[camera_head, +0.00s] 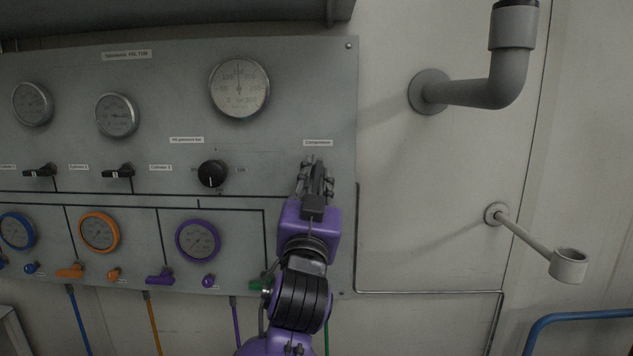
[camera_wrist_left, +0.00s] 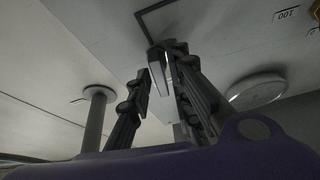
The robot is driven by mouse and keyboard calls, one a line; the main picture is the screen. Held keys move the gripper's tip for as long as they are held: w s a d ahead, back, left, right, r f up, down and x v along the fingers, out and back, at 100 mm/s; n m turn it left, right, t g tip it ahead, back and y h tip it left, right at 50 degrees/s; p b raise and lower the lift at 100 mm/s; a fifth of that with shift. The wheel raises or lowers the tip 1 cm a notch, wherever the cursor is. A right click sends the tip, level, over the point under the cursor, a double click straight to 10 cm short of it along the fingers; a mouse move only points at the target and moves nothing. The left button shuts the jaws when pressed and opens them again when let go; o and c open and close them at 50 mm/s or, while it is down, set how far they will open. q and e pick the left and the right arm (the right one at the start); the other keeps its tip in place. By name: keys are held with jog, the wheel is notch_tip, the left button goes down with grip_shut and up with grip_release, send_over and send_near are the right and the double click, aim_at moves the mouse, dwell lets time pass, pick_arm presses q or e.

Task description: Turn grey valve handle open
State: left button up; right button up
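My left gripper (camera_head: 315,176) is raised to the grey panel, just below the "Compressor" label (camera_head: 318,142). It covers the spot under that label, so the grey valve handle cannot be made out in the head view. In the left wrist view my left gripper (camera_wrist_left: 158,82) has its two dark fingers apart. A pale grey bar (camera_wrist_left: 157,76), possibly the valve handle, shows between them, close to the right-hand finger. I cannot tell whether a finger touches it. My right gripper is in neither view.
The grey panel (camera_head: 290,75) carries several gauges and a black knob (camera_head: 212,173) left of my gripper. Colored valves line its lower edge. On the wall to the right are a thick elbow pipe (camera_head: 480,93) and a cup-ended arm (camera_head: 568,265).

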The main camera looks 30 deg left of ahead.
pick_arm(q)
jog(key=shift+v, duration=3.8)
